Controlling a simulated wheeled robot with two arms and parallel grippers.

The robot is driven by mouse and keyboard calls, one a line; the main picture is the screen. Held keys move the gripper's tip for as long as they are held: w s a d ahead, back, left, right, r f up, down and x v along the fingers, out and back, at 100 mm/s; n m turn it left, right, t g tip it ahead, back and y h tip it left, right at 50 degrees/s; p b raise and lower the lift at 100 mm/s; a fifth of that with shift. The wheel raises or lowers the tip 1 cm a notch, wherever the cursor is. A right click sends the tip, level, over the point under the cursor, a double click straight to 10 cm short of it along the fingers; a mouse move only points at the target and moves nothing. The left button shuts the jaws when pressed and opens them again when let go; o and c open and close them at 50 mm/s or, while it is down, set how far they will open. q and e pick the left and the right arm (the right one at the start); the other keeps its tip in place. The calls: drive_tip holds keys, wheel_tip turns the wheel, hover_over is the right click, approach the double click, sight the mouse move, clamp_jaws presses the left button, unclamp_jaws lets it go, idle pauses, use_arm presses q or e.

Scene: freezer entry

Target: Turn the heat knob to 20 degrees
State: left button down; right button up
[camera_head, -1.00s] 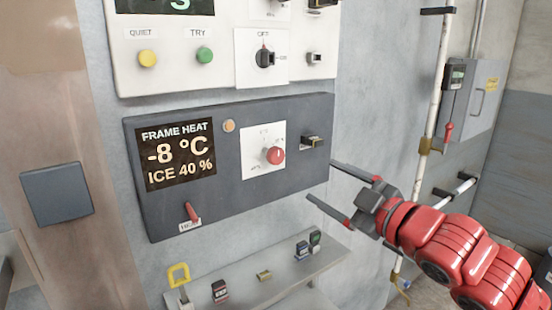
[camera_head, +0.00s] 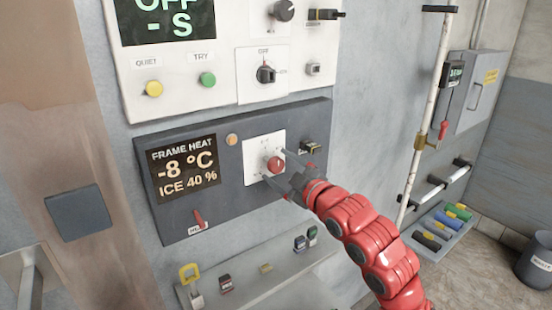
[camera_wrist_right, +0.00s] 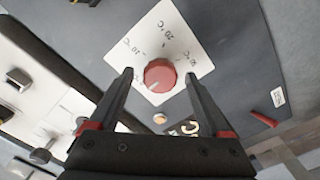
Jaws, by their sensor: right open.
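The red heat knob (camera_head: 275,165) sits on a white dial plate (camera_head: 252,149) on the dark FRAME HEAT panel (camera_head: 235,190). The panel's display (camera_head: 184,168) reads -8 °C and ICE 40 %. My right gripper (camera_head: 276,166) is at the knob, its fingers reaching toward either side of it. In the right wrist view the red knob (camera_wrist_right: 160,75) shows between the open fingertips (camera_wrist_right: 159,80), with gaps on both sides. The dial's scale marks, including 20 °C, show around it. I cannot tell whether a finger touches the knob. My left gripper is not in view.
A red lever (camera_head: 199,219) is at the panel's lower left and a dark switch (camera_head: 310,147) at its right. An upper white panel (camera_head: 150,110) carries yellow and green buttons. A grey shelf (camera_head: 262,284) with small items juts out below.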

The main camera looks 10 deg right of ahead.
drive_tip(key=shift+x, duration=0.9)
drive_tip(key=shift+c, duration=0.2)
